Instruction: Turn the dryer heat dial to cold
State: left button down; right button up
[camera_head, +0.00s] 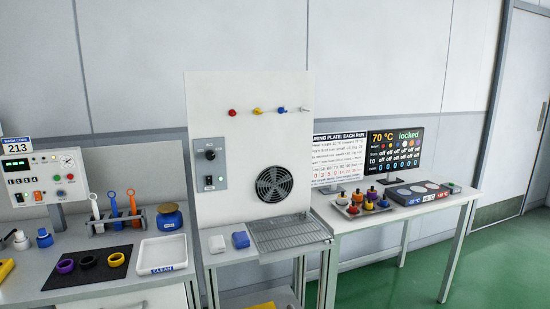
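The way the dial points cannot be told for sure. A black switch (209,180) sits below the dial on the same box. Nothing covers the dial. Neither of my grippers is in view.
Red, yellow, blue and white pegs line the panel's top. A left bench holds a white tray (162,253); a right table holds a screen (394,155) reading "70 °C locked".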

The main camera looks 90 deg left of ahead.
aim_at(210, 155)
jog(key=z, duration=0.5)
jog(key=i, duration=0.35)
jog(key=u, duration=2.15)
jog(key=i, duration=0.25)
jog(key=u, duration=2.3)
jog(key=k, duration=0.5)
jog(key=u, duration=0.4)
jog(key=i, duration=1.55)
jog(key=z, duration=0.4)
